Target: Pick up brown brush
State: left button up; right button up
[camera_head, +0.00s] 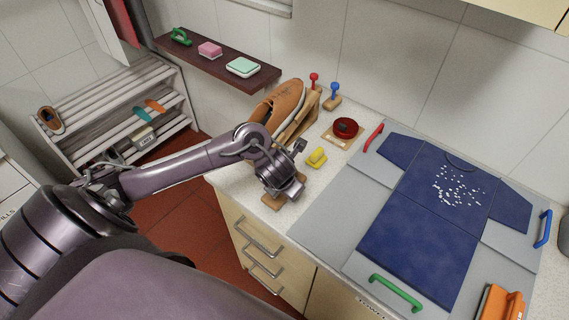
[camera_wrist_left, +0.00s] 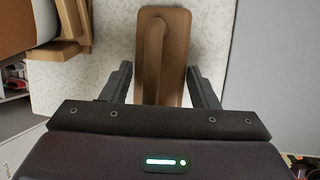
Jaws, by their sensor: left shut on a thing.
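The brown brush (camera_wrist_left: 176,50) has a flat block body with a raised lengthwise handle. It lies between the two fingers of my left gripper (camera_wrist_left: 160,75) in the left wrist view, with its far end beyond the fingertips. In the head view the brush (camera_head: 271,203) shows under my left gripper (camera_head: 285,190), near the counter's front left edge, partly hidden by the gripper. My left gripper is shut on the brush. I cannot tell whether the brush touches the counter. My right gripper is not in view.
A yellow brush (camera_head: 316,157) and a brown shoe (camera_head: 280,103) on a wooden stand are close behind the gripper. A red round tin (camera_head: 345,128) is farther back. A blue garment (camera_head: 420,222) with white specks lies on the grey board (camera_head: 318,222) to the right.

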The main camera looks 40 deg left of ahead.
pick_arm(q)
jog(key=shift+c, duration=1.1)
jog(key=shift+r, duration=0.55)
notch_tip(320, 180, up, 5)
jog(key=shift+w+p, duration=0.1)
jog(key=shift+p, duration=1)
notch_tip(320, 180, up, 14)
jog(key=p, duration=0.5)
jog(key=shift+p, duration=0.4)
